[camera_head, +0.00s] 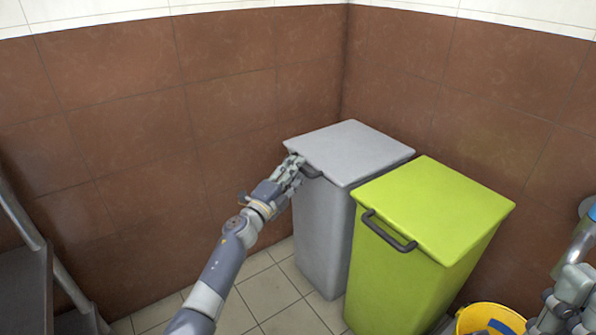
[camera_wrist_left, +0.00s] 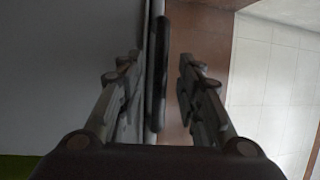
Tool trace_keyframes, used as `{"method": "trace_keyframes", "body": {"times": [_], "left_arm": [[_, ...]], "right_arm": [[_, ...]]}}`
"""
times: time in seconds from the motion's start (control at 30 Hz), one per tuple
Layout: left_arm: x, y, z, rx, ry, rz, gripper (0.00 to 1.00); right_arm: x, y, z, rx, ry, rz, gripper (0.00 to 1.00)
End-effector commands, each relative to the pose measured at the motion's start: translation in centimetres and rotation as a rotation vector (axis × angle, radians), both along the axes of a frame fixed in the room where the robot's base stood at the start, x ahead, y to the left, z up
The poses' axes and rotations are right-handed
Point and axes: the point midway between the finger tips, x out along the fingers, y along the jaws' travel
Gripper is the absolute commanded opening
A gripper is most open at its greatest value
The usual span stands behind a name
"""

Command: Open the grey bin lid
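The grey bin (camera_head: 322,235) stands in the corner with its flat grey lid (camera_head: 350,150) shut. A dark bar handle (camera_head: 311,172) sits at the lid's front left edge. My left gripper (camera_head: 294,166) is at this handle, partly covering it. In the left wrist view the handle (camera_wrist_left: 158,80) runs between the two fingers of my left gripper (camera_wrist_left: 160,68), which are apart with a gap on the right side. The grey bin (camera_wrist_left: 60,75) fills the left of that view. My right gripper (camera_head: 562,308) is at the lower right edge; its fingers are unclear.
A lime green bin (camera_head: 440,205) with a dark handle (camera_head: 388,232) stands close beside the grey bin on the right. A yellow bucket (camera_head: 490,317) is on the floor at lower right. Brown tiled walls (camera_head: 130,120) close the corner. Metal shelving (camera_head: 25,290) is at far left.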

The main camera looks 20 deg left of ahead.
Motion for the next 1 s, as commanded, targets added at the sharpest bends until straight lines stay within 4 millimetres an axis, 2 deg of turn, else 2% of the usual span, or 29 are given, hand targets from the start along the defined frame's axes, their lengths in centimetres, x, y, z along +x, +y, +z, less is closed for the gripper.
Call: {"method": "trace_keyframes", "body": {"times": [0.2, 0.57, 0.7, 0.73, 1.0], "left_arm": [[1.7, -0.5, 0.2, -0.001, 0.000, 0.000, 0.33], [2.1, -0.6, 0.4, -0.001, 0.001, 0.000, 0.33], [2.1, -0.6, 0.3, -0.001, 0.000, 0.000, 0.04], [2.1, -0.6, 0.3, -0.001, 0.000, 0.000, 0.00], [2.1, -0.6, 0.6, -0.004, 0.000, -0.001, 0.00]], "right_arm": [[0.1, 0.0, -0.9, -0.001, 0.004, 0.000, 0.00], [0.1, 0.0, -1.0, -0.002, 0.005, 0.000, 0.00], [0.1, 0.0, -1.0, -0.002, 0.005, 0.000, 0.00], [0.1, 0.0, -1.0, -0.002, 0.005, 0.000, 0.00], [0.2, 0.1, -0.9, -0.003, 0.010, 0.000, 0.00]]}}
